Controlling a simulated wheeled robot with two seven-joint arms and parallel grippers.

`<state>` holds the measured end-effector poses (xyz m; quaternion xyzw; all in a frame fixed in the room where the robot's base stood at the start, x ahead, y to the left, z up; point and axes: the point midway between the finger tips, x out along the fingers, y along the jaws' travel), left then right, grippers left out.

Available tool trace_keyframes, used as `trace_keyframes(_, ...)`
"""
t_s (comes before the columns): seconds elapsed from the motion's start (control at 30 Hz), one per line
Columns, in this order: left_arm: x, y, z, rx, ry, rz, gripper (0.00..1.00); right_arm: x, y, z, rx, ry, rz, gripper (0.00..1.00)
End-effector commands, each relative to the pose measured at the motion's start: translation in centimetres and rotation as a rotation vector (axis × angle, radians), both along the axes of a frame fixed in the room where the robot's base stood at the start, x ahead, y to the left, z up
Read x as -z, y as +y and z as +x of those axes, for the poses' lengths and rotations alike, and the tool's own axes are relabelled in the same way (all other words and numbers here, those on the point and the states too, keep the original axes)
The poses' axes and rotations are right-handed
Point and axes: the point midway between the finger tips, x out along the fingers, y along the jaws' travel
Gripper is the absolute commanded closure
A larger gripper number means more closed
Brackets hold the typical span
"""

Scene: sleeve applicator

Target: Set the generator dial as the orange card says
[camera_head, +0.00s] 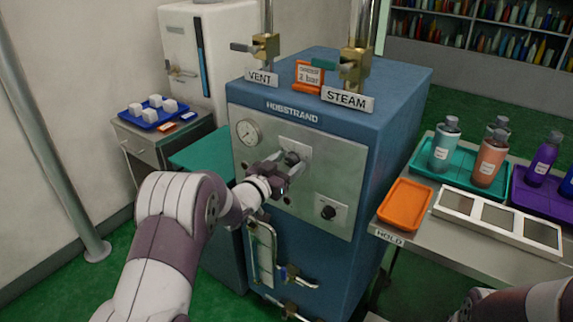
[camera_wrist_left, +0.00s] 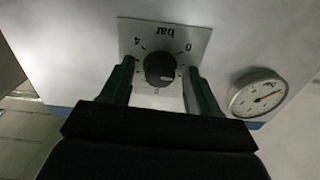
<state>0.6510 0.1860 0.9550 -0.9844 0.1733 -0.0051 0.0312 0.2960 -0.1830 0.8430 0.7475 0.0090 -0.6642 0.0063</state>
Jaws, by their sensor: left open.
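The dial is a round black knob (camera_wrist_left: 159,68) on a pale plate (camera_wrist_left: 190,35) marked "bar" with a scale, upside down in the left wrist view. 0 is at upper right and 4 at upper left; where the knob points is not clear. In the head view the dial (camera_head: 292,157) is partly behind my left gripper (camera_head: 284,174), at the blue generator's front. My left gripper (camera_wrist_left: 159,88) is open, one finger on each side of the knob; contact cannot be told. The orange card (camera_head: 309,76) on the generator top reads "2 bar".
A gauge (camera_head: 248,132) is left of the dial and another black knob (camera_head: 328,211) lower right. VENT (camera_head: 261,78) and STEAM (camera_head: 347,100) valves stand on top. A side table (camera_head: 470,245) at right holds bottles, trays and an orange tray (camera_head: 405,204).

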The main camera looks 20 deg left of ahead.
Motion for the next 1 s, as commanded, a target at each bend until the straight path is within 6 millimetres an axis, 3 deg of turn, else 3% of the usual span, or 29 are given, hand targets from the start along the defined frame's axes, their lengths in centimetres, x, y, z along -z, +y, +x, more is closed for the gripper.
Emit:
trace_keyframes(0.1, 0.0, 0.0, 0.0, 0.0, 0.0, 0.0, 0.39, 0.0, 0.0, 0.0, 0.0, 0.0, 0.0, 0.57)
trace_keyframes(0.3, 0.0, 0.0, 0.0, 0.0, 0.0, 0.0, 0.95, 0.0, 0.0, 0.0, 0.0, 0.0, 0.0, 0.57)
trace_keyframes(0.67, 0.1, 0.0, 0.0, -0.001, -0.018, 0.048, 0.95, 0.8, 0.0, 0.0, 0.0, 0.0, 0.0, 0.57)
trace_keyframes(1.0, 0.5, 0.0, -0.1, -0.001, -0.106, 0.282, 0.95, 3.7, 0.0, 0.0, 0.0, 0.0, 0.0, 0.57)
